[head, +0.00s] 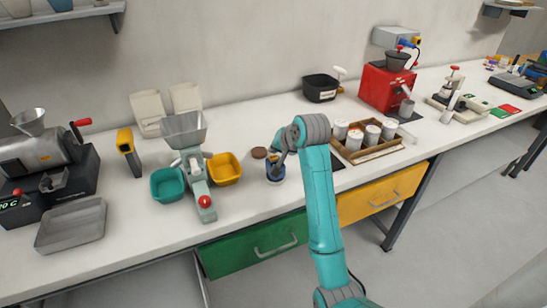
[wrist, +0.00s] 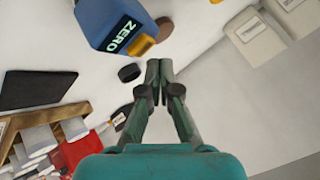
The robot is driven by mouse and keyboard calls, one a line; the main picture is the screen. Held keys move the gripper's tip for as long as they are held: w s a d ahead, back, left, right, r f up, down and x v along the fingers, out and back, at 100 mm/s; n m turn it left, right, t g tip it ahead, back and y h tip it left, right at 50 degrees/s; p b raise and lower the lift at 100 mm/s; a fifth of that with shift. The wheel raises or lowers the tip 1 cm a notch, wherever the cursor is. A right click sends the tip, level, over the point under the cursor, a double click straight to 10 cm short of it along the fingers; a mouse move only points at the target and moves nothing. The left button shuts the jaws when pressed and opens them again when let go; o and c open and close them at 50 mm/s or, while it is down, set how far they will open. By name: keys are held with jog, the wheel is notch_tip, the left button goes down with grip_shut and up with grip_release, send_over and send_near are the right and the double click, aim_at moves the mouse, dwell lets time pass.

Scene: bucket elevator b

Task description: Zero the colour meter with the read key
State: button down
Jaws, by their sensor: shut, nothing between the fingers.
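The colour meter (wrist: 105,18) is a blue block with a dark display reading ZERO, at the top of the wrist view. Its orange read key (wrist: 141,45) sticks out at the corner nearest my fingers. In the head view the blue meter (head: 276,178) is partly hidden behind my gripper (head: 275,166). In the wrist view my gripper (wrist: 159,68) is shut and empty, its fingertips just beside and below the orange key. A small gap shows between them in that picture; I cannot tell the height difference.
A dark round lid (wrist: 129,72) lies close to my fingertips. A black flat pad (wrist: 35,90) lies beside the meter. A wooden tray (head: 378,152) of white-lidded jars stands right, a yellow bin (head: 225,168) and grain mill (head: 190,150) left. Bench front is clear.

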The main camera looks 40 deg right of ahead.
aim_at(275, 158)
jog(key=shift+f, duration=0.15)
dwell(0.7)
jog(key=shift+f, duration=0.3)
jog(key=shift+f, duration=0.4)
dwell(0.7)
jog(key=shift+r, duration=0.85)
jog(key=shift+r, duration=0.1)
jog(key=shift+r, duration=2.4)
